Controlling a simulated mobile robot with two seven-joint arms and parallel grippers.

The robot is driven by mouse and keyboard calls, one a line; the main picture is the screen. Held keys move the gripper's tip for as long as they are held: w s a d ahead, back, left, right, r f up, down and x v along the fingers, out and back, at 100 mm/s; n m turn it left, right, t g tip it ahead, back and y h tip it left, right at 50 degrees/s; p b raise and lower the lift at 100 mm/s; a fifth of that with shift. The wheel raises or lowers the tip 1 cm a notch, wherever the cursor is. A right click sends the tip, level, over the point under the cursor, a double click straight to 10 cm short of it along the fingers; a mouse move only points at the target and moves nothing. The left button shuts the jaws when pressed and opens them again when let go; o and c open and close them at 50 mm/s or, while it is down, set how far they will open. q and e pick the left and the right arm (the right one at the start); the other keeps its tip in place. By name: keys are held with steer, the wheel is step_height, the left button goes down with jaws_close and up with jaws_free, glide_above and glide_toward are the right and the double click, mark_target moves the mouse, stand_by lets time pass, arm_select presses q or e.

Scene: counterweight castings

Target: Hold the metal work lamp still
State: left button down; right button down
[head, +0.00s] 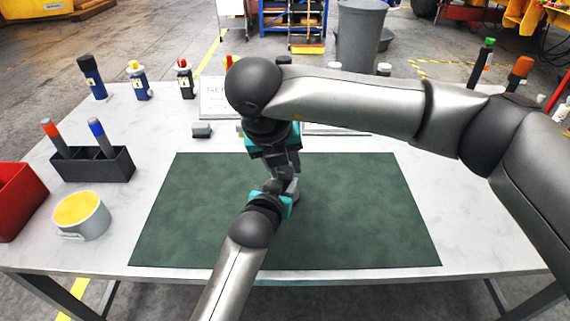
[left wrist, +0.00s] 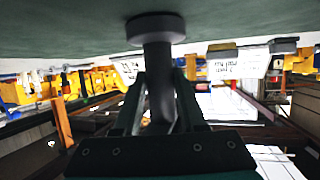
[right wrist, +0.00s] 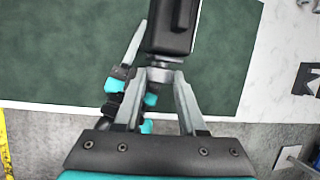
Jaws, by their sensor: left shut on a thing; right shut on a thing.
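The metal work lamp stands on the green mat (head: 365,200), mostly hidden behind my arms in the head view. In the left wrist view, which is upside down, its round grey base and post (left wrist: 157,32) look upright on the mat. My left gripper (head: 285,193) is shut on the post, low above the base. My right gripper (head: 284,165) is shut higher up, around the narrow neck just below the lamp's dark upper part (right wrist: 172,25). My left gripper's teal and grey parts also show below it in the right wrist view.
At left are a red bin (head: 15,200), a black holder (head: 92,168) with two markers and a round can with yellow contents (head: 82,214). Several bottles line the white table's back edge. Small grey block (head: 202,131) lies behind the mat. The mat's right side is clear.

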steer(key=shift+c, duration=2.3)
jaws_free()
steer(key=v, duration=1.2)
